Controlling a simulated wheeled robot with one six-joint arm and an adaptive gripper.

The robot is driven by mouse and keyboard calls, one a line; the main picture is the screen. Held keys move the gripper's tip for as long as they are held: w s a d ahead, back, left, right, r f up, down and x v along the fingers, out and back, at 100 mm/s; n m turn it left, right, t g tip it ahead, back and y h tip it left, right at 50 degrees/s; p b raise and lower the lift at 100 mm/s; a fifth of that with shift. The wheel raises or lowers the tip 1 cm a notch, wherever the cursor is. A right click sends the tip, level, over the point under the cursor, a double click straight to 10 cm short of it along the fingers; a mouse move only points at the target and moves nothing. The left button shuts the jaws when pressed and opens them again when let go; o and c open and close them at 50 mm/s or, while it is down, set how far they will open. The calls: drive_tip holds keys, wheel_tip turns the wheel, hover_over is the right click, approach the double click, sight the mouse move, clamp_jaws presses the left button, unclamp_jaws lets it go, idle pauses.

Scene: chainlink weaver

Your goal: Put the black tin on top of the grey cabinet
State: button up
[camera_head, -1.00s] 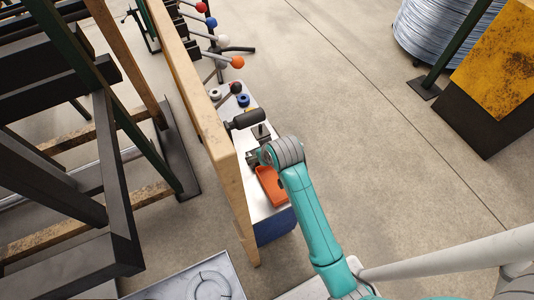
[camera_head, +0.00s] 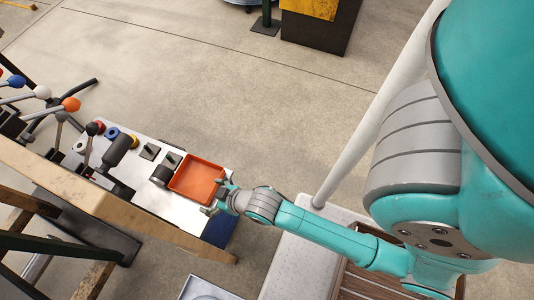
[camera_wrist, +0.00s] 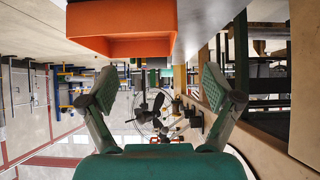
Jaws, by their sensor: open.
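My gripper (camera_head: 222,197) is at the right edge of the orange tray (camera_head: 197,178) on a white-topped bench (camera_head: 180,212). In the wrist view my gripper (camera_wrist: 155,88) is open, its two fingers wide apart with nothing between them, and the orange tray (camera_wrist: 120,45) shows above. A short dark round thing (camera_head: 161,175) stands just left of the tray and may be the black tin; I cannot tell for sure. I cannot make out the grey cabinet with certainty.
A black cylinder (camera_head: 118,150), blue and yellow rings and small dark blocks stand further left on the bench. A wooden beam (camera_head: 100,195) runs along its near side. Levers with coloured knobs (camera_head: 70,104) rise at the left. The floor behind is open.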

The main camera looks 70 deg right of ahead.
drive_tip(key=s+r+t, duration=0.2)
drive_tip(key=s+r, duration=0.5)
drive_tip(key=s, duration=0.3)
drive_tip(key=s+r+t, duration=0.2)
drive_tip(key=s+r, duration=0.6)
drive_tip(key=s, duration=0.3)
drive_tip(key=shift+s+a+t, duration=0.15)
drive_tip(key=shift+s+t, duration=0.05)
drive_tip(key=shift+t, duration=0.1)
drive_tip(key=shift+o, duration=0.5)
drive_tip(key=shift+s+r, duration=0.3)
drive_tip(key=shift+r, duration=0.3)
